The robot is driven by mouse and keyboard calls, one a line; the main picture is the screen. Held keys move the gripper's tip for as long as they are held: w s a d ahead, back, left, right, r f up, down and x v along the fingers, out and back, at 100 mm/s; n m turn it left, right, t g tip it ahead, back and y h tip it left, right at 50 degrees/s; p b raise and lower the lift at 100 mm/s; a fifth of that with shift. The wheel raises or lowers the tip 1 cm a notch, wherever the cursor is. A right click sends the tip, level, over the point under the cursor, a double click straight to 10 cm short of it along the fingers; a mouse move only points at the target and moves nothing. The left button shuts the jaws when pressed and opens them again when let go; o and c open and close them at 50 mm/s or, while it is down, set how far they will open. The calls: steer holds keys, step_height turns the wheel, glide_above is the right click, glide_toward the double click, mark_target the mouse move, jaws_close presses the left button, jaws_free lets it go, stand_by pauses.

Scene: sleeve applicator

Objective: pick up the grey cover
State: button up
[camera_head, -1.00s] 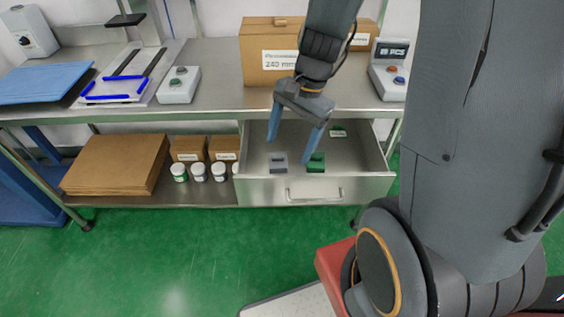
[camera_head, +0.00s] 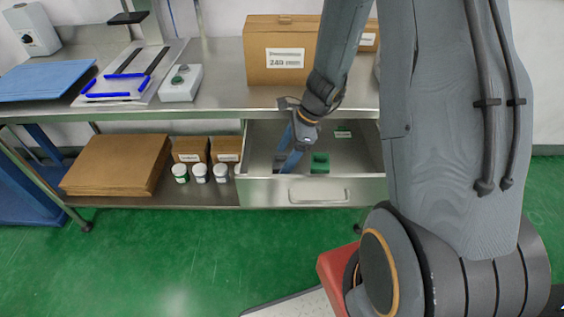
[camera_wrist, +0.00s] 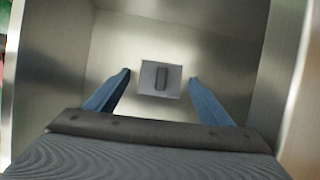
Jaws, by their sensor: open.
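The grey cover (camera_wrist: 146,80) is a small square block with a dark raised bar on top, lying on the drawer floor in the wrist view. In the head view the grey cover (camera_head: 281,164) is mostly hidden behind my fingers. My gripper (camera_wrist: 160,76) is open, its two blue fingers on either side of the cover with gaps on both sides. In the head view my gripper (camera_head: 287,165) reaches down into the open drawer (camera_head: 262,191). I cannot tell the exact height of the fingertips over the drawer floor.
The drawer walls stand close around my gripper. A cardboard box (camera_head: 262,70) stands on the bench above.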

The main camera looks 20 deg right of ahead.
steer(key=shift+a+f, duration=0.15)
steer(key=shift+f, duration=0.25)
steer(key=c, duration=1.1)
steer(key=shift+r, duration=0.1)
